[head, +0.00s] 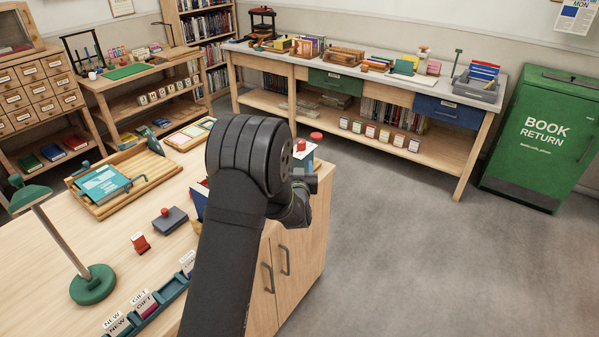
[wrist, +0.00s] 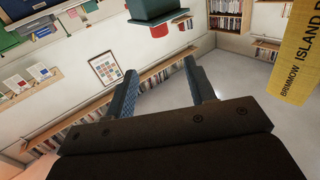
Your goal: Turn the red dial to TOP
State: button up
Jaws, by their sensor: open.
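No dial with a readable TOP mark shows in either view. In the head view a small round red piece (head: 316,136) shows just beyond my arm, near a white and teal object (head: 303,156) partly hidden by the arm. I cannot tell whether it is the red dial. My gripper (wrist: 160,72) is open and empty in the wrist view, with its two dark fingers spread apart. A dark teal object (wrist: 152,10) with red parts (wrist: 159,31) beneath it is beyond the fingertips, not touched. In the head view my arm hides the fingertips.
The wooden counter (head: 60,240) holds a green-based lamp (head: 93,284), a wooden tray (head: 105,205), a stamp (head: 169,220) and a teal card rack (head: 160,308). A yellow sign (wrist: 298,50) is close at right in the wrist view. The grey floor (head: 420,260) is clear right of the counter.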

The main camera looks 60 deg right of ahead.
jog(key=shift+v, duration=1.1)
jog(key=shift+o, duration=0.2)
